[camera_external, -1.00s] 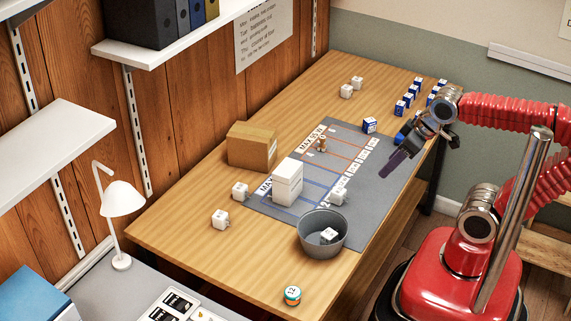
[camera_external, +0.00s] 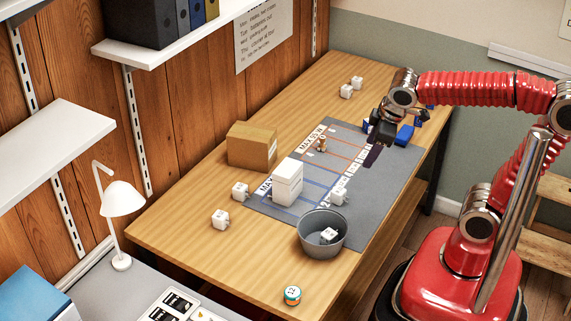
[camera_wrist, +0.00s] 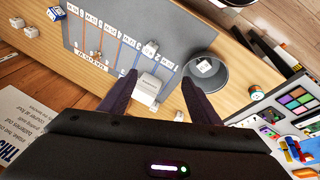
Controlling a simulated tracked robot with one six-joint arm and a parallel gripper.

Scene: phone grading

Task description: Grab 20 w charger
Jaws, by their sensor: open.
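Small white plug chargers lie about the wooden table. One (camera_external: 338,196) is on the grey mat by the bowl, and it shows in the wrist view (camera_wrist: 150,48). Another charger (camera_external: 329,236) lies inside the grey bowl (camera_external: 322,251). Two more, a left-hand charger (camera_external: 240,191) and a nearer one (camera_external: 220,219), are left of the mat. A back pair includes a charger (camera_external: 346,91). I cannot read any wattage. My gripper (camera_wrist: 158,78) is open and empty above the table; in the external view its dark finger (camera_external: 373,155) hangs over the mat's right side.
A white box stack (camera_external: 287,185) stands on the lined mat (camera_external: 375,205). A cardboard box (camera_external: 252,147) is behind it at left. A round teal-and-orange item (camera_external: 292,295) sits near the front.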

